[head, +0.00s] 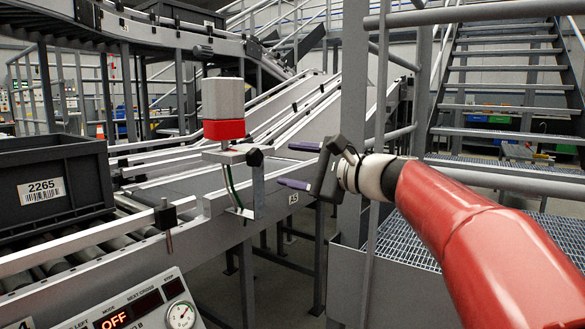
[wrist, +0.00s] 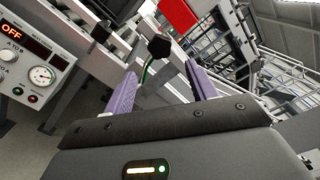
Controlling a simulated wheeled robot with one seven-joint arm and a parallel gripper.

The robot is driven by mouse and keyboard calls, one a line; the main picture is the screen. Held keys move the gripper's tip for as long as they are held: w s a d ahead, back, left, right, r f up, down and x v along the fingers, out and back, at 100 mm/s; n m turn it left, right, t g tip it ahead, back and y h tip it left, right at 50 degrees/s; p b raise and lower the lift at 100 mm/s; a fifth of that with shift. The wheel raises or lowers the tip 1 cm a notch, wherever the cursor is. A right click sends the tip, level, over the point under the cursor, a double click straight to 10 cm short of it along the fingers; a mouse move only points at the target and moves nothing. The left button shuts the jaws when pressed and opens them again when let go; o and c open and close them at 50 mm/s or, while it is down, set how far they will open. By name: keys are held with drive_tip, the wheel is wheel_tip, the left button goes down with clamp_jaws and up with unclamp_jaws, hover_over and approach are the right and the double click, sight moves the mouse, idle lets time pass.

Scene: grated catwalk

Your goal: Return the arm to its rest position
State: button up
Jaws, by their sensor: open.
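My gripper (head: 298,165) is at the end of my red arm, right of centre in the head view. Its two purple fingers point left and stand apart with nothing between them. In the wrist view my gripper (wrist: 162,88) also shows open, with a black knob (wrist: 158,47) visible beyond the gap between the fingers. In the head view this knob (head: 255,157) is on a metal bracket (head: 240,155) left of the fingertips, and a gap shows between them.
A grey and red block (head: 223,108) stands above the bracket on the conveyor side. A dark crate (head: 55,190) labelled 2265 sits on rollers at left. A control panel (head: 140,305) reads OFF. A post (head: 352,120), railings and stairs (head: 500,80) are near my arm.

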drive_tip(key=s+f+n+g+h+p, duration=0.35)
drive_tip(key=s+f+n+h, duration=0.3)
drive_tip(key=s+f, duration=0.75)
drive_tip(key=s+d+f+n+g+h, duration=0.1)
drive_tip(key=s+d+f+n+h, duration=0.2)
drive_tip(key=s, duration=0.5)
drive_tip(key=s+d+f+n+g+h+p, duration=0.1)
drive_tip(key=s+d+f+n+h, duration=0.3)
drive_tip(key=s+d+f, duration=0.3)
wheel_tip(320, 180, down, 2)
drive_tip(key=shift+s+d+f+h, duration=0.15)
drive_tip(key=shift+s+d+h, duration=0.1)
drive_tip(key=shift+s+h, duration=0.15)
